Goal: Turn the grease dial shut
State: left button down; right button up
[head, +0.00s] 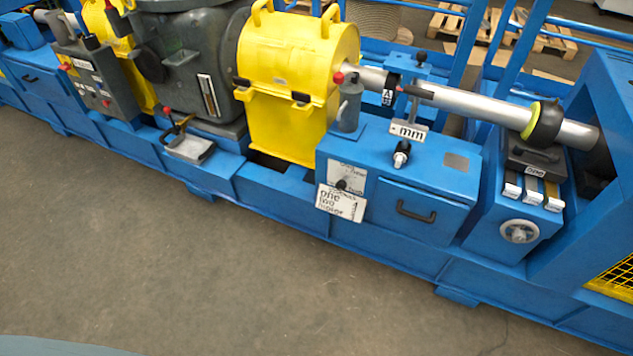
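No label that I can read names a grease dial. A round pale dial or handwheel (519,231) sits on the front face of the blue housing at the right, below a dark block. Its setting is too small to read. A black knob with a pale collar (402,153) stands on the blue cabinet left of it, and a grey canister with a red ball top (350,105) stands further left. I cannot tell for certain which of these is the grease dial. Neither of my grippers is in view.
A blue cabinet (420,225) with a black-handled drawer stands mid-right. A steel shaft (465,103) with a black and yellow collar runs above it. A yellow guard (290,60) and grey gearbox (195,60) stand left. The floor (200,270) in front is clear.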

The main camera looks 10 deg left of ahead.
aim_at(342, 185)
jog(key=u, duration=0.4)
jog(key=i, duration=1.05)
jog(key=z, duration=0.25)
jog(key=k, duration=1.1)
jog(key=z, duration=1.1)
jog(key=i, duration=1.25)
jog(key=u, duration=0.65)
